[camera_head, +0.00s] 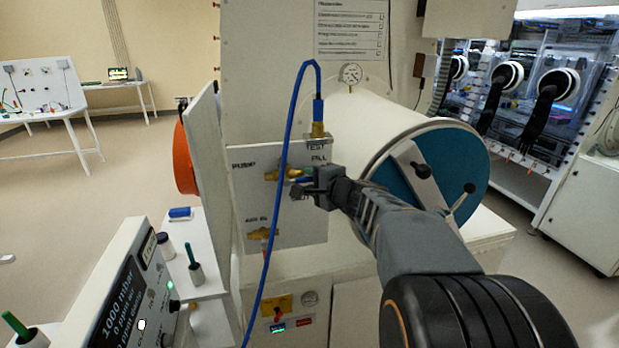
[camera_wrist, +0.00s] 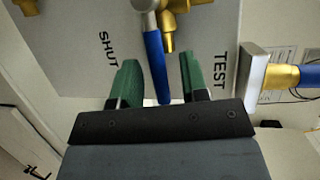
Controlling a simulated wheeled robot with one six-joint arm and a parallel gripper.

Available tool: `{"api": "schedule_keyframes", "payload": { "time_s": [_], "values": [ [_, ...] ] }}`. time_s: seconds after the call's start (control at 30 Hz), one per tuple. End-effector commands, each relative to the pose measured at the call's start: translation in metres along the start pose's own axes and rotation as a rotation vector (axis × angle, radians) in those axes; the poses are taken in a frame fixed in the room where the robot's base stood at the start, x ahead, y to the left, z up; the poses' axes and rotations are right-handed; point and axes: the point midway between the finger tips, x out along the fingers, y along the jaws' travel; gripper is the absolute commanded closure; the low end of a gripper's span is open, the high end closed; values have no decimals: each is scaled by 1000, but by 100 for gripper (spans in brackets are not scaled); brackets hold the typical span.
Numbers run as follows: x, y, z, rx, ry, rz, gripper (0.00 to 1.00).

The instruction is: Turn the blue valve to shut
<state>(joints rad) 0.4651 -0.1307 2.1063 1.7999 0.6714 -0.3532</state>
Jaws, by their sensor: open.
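The blue valve handle (camera_wrist: 155,65) hangs from a brass valve body (camera_wrist: 170,35) in the wrist view, between the printed words SHUT on the left and TEST on the right. My gripper (camera_wrist: 158,60) is open, with one green finger on each side of the handle; a gap shows on both sides. In the head view my gripper (camera_head: 308,191) is at the upper brass valve (camera_head: 284,174) on the white panel (camera_head: 302,231). It hides most of the handle there.
A blue hose (camera_head: 273,215) loops down in front of the panel, left of my gripper, from a brass fitting (camera_head: 318,130) above. A second brass valve (camera_head: 263,234) sits lower. A large white cylinder with a teal door (camera_head: 453,160) stands to the right.

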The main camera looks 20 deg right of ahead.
Motion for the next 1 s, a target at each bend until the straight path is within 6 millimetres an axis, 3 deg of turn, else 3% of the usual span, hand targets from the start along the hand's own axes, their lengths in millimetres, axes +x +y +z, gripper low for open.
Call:
{"api": "schedule_keyframes", "payload": {
  "time_s": [0.47,0.9,1.0],
  "values": [
    [10,1,0,0,1,1,59],
    [10,0,0,0,0,1,100],
    [10,0,0,0,0,1,100]
  ]
}}
